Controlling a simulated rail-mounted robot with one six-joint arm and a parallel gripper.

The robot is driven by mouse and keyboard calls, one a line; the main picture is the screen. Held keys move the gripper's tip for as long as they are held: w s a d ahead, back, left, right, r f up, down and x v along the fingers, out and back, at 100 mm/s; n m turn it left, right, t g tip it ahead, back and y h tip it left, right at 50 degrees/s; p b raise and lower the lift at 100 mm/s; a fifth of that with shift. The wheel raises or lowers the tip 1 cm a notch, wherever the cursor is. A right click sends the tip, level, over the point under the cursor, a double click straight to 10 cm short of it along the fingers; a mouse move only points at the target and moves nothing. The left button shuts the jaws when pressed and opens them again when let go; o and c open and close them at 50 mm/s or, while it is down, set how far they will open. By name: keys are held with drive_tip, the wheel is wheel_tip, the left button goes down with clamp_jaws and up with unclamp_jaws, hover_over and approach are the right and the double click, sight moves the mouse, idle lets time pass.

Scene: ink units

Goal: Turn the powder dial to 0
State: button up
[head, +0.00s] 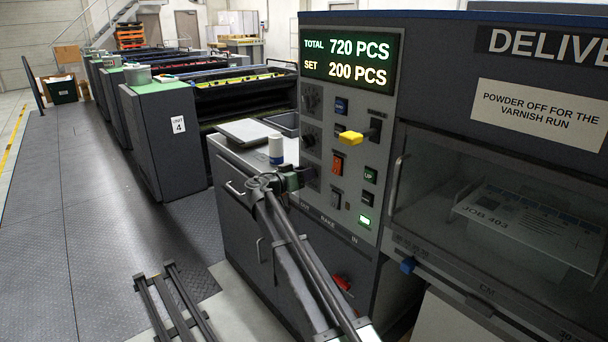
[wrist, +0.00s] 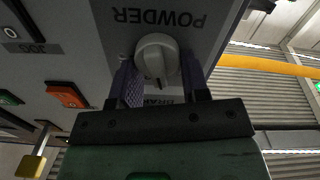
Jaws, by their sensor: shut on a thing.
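The powder dial (wrist: 157,52) is a pale grey round knob beside the upside-down POWDER label in the wrist view. A small dark mark shows on its lower side in that picture. My gripper (wrist: 158,66) has one dark ribbed finger on each side of the dial and is shut on it. Any scale numbers around the dial are hidden or too small to read. In the head view my gripper (head: 303,178) is at the lower left of the control panel (head: 350,200), and the dial there is mostly hidden behind it.
A yellow-ended lever (head: 351,138) sticks out from the panel. Switches and buttons, including an orange rocker (wrist: 67,95), sit close to the dial. A white container (head: 276,149) stands on the cabinet top to the left. The floor walkway (head: 100,230) at left is clear.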

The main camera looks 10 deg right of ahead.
drive_tip(key=shift+n, duration=0.3)
drive_tip(key=n, duration=0.5)
drive_tip(key=shift+w+a+f, duration=0.15)
drive_tip(key=shift+w+f, duration=0.05)
drive_tip(key=n, duration=0.4)
drive_tip(key=n+b, duration=0.1)
drive_tip(key=n, duration=0.1)
drive_tip(key=shift+w+f, duration=0.15)
drive_tip(key=shift+f, duration=0.1)
drive_tip(key=shift+n, duration=0.3)
drive_tip(key=o, duration=0.9)
drive_tip(key=shift+a, duration=0.1)
drive_tip(key=v, duration=1)
drive_tip(key=shift+a, duration=0.35)
